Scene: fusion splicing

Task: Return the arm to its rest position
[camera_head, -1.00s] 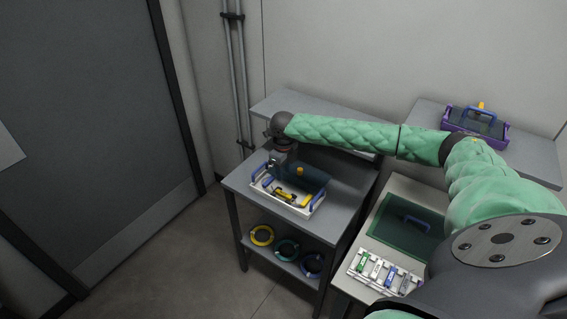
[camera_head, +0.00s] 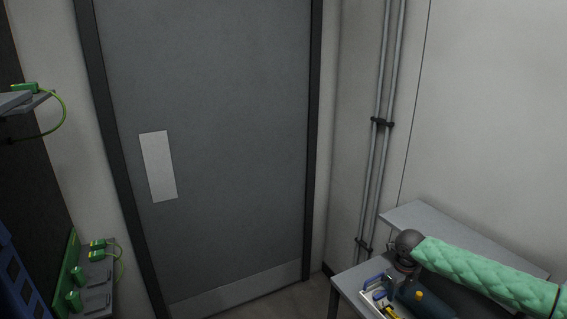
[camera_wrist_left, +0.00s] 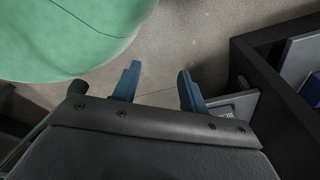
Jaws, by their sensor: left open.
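My right arm, in a green padded sleeve, reaches in from the right in the head view. My right gripper (camera_head: 403,270) points down at the edge of a white tray (camera_head: 374,303) on a grey table; its fingers are too small and covered to tell whether they are open. My left gripper (camera_wrist_left: 158,84) shows in the left wrist view. Its two blue fingers stand apart with nothing between them, above the floor. My left arm does not show in the head view.
A grey door (camera_head: 215,130) fills the middle of the head view. Green units with cables (camera_head: 97,256) sit on shelves at the left. Pipes (camera_head: 382,130) run up the wall.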

